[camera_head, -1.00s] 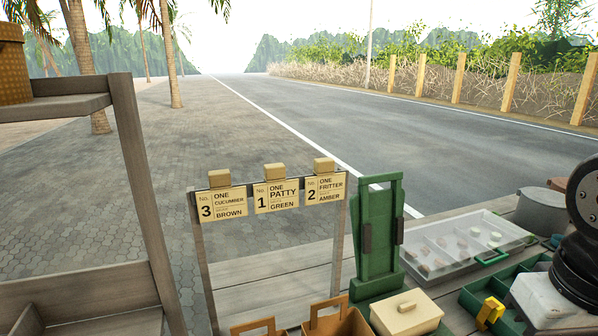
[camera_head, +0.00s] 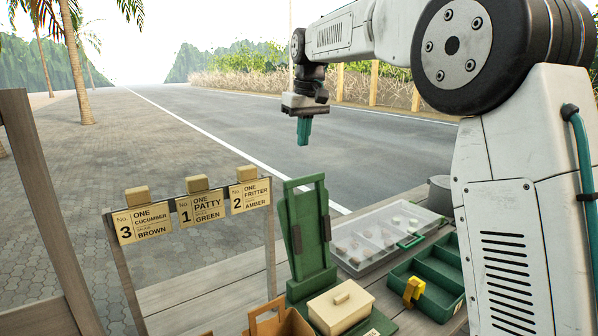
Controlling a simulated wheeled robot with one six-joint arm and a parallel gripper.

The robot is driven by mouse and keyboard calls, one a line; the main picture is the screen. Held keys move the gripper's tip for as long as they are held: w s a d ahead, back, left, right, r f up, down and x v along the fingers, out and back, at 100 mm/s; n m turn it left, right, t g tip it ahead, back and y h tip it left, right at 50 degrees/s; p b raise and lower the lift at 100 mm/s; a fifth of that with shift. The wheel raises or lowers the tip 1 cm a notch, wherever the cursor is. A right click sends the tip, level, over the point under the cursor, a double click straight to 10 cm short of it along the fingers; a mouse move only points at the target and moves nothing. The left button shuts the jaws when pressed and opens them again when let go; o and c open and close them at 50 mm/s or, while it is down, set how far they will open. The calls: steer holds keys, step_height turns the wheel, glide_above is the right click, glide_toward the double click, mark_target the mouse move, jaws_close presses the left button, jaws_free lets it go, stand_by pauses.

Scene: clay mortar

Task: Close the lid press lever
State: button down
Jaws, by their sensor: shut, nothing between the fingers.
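The lid press is a green frame with a handle-like top bar, its lever (camera_head: 308,228) standing upright and leaning back slightly, with dark grips at its sides. Its green base (camera_head: 302,288) rests on the wooden counter, partly hidden by a cream lidded box (camera_head: 340,308) in front. My gripper (camera_head: 304,136) has teal fingers pointing down. It is shut and empty, above and behind the top of the lever in the picture, apart from it.
A clear compartment tray (camera_head: 352,262) with small pieces lies right of the press. A green divided bin (camera_head: 440,262) with a yellow clip (camera_head: 413,290) is further right. A sign rack (camera_head: 190,212) with order cards stands left. A brown box (camera_head: 275,328) is at the front.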

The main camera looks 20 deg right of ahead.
steer(key=w+f, duration=0.2)
steer(key=w, duration=0.4)
step_height(320, 180, down, 9)
steer(key=s, duration=0.2)
steer(key=shift+s+r, duration=0.15)
steer(key=shift+s, duration=0.1)
steer(key=shift+s, duration=0.1)
